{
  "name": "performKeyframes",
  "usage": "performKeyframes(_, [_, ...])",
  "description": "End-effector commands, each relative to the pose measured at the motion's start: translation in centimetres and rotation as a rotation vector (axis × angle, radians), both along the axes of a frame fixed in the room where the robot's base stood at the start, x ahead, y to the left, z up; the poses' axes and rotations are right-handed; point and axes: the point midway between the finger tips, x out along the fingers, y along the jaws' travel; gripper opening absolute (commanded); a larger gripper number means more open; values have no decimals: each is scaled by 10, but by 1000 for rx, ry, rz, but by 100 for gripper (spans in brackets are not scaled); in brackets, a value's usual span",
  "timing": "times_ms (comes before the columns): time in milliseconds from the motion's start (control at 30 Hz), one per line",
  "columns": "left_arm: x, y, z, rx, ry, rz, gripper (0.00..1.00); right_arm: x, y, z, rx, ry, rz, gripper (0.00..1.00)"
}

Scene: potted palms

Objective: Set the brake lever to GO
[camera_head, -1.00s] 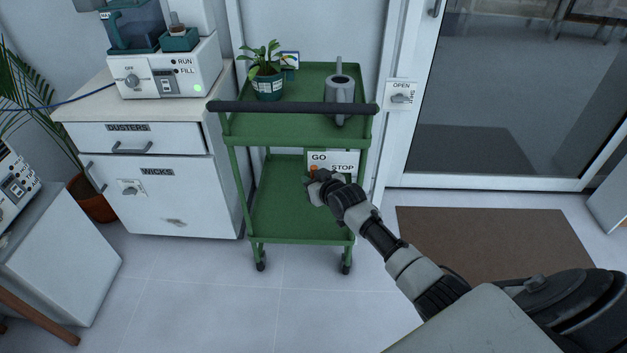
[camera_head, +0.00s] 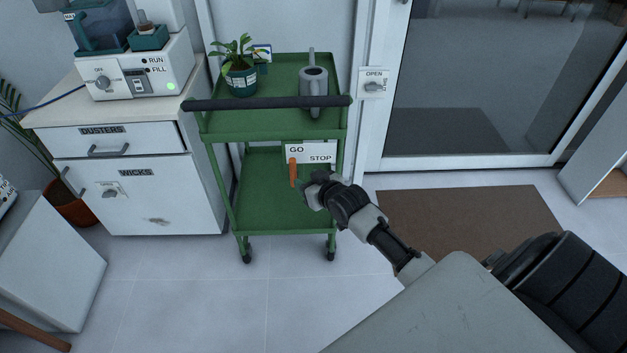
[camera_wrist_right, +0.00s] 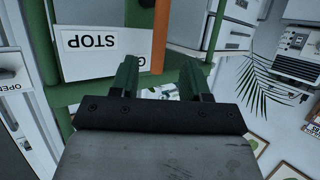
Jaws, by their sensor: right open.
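The orange brake lever (camera_head: 293,172) hangs down at the left, GO end of the white GO/STOP plate (camera_head: 310,152) on the green cart. My right gripper (camera_head: 309,187) is open, just right of the lever in the head view and apart from it there. In the right wrist view the lever (camera_wrist_right: 162,38) rises beyond the two parted green fingers of the gripper (camera_wrist_right: 160,78). The plate (camera_wrist_right: 100,42) appears upside down there, with STOP readable and GO mostly hidden. Nothing is held. My left gripper is out of view.
The green cart (camera_head: 270,208) carries a potted plant (camera_head: 240,75) and a grey watering can (camera_head: 313,85) on top. A white cabinet (camera_head: 170,205) stands left of it. A glass door and brown mat (camera_head: 470,220) are on the right. The floor in front is clear.

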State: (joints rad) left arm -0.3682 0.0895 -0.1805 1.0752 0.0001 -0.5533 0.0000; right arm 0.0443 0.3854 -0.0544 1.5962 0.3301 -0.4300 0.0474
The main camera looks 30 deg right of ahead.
Motion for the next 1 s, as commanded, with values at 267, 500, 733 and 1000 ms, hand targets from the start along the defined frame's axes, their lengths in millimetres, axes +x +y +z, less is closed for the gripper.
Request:
performKeyframes(267, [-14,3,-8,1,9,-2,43,-21,-1,8,0,1,-1,46])
performKeyframes(500, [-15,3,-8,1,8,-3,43,-22,-1,8,0,1,-1,46])
performKeyframes(733, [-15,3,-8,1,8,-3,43,-22,-1,8,0,0,0,46])
performKeyframes(1000, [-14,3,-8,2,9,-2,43,-45,5,-52,-9,125,-11,46])
